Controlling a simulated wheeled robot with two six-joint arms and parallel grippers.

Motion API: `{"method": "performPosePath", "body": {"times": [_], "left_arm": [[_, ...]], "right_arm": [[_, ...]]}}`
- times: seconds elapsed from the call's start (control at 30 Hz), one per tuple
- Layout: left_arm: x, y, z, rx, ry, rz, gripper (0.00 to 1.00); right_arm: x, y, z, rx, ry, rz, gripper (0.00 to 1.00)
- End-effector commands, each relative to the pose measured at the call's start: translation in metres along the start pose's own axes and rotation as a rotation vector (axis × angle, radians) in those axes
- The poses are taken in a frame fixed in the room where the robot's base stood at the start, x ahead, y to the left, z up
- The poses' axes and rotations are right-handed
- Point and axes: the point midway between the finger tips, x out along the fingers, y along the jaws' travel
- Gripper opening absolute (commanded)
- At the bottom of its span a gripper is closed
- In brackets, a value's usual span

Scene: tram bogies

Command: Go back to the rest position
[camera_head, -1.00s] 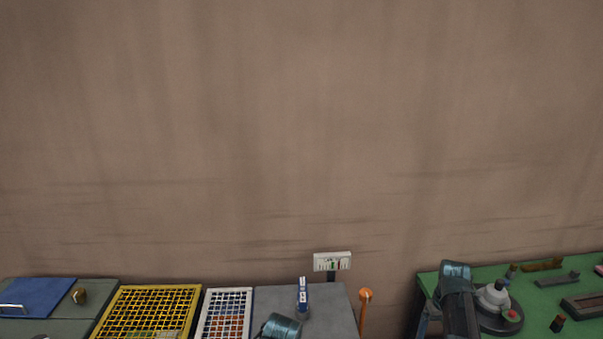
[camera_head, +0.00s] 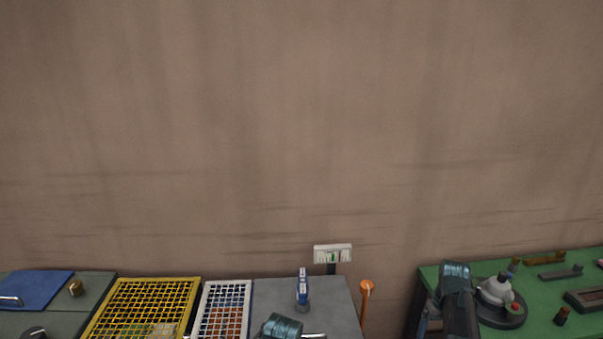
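Neither gripper's fingertips show in the head view. A teal and dark part of my own arm (camera_head: 282,325) shows at the bottom centre, in front of the grey tabletop. Another teal and dark arm part of mine (camera_head: 456,290) rises at the lower right, overlapping the left edge of the green table. What either gripper holds, if anything, is out of sight.
A green table (camera_head: 540,296) at right bears a round dark-based device (camera_head: 497,305) and small parts. The grey tabletop (camera_head: 335,303) bears a blue-and-white item (camera_head: 302,288). A yellow grid crate (camera_head: 145,281) and white grid crate (camera_head: 228,285) stand left of it.

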Motion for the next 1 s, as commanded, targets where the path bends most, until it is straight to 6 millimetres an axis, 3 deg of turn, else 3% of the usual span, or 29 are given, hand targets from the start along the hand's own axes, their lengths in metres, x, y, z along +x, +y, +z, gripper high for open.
{"method": "performPosePath", "body": {"times": [0.03,0.5,0.6,1.0], "left_arm": [[0.013,0.001,-0.001,0.0,0.0,0.0,0.88],[0.073,0.007,-0.004,-0.001,0.0,0.0,0.88],[0.066,0.006,-0.004,-0.001,0.0,0.0,0.88],[0.065,0.006,-0.004,-0.001,0.0,0.0,0.88]], "right_arm": [[0.014,0.0,0.0,0.0,0.0,0.0,0.88],[0.074,0.0,0.0,0.001,0.0,0.0,0.88],[0.066,0.0,0.0,0.096,0.0,0.0,0.88],[0.066,0.0,0.0,0.504,0.0,0.0,0.88]]}}
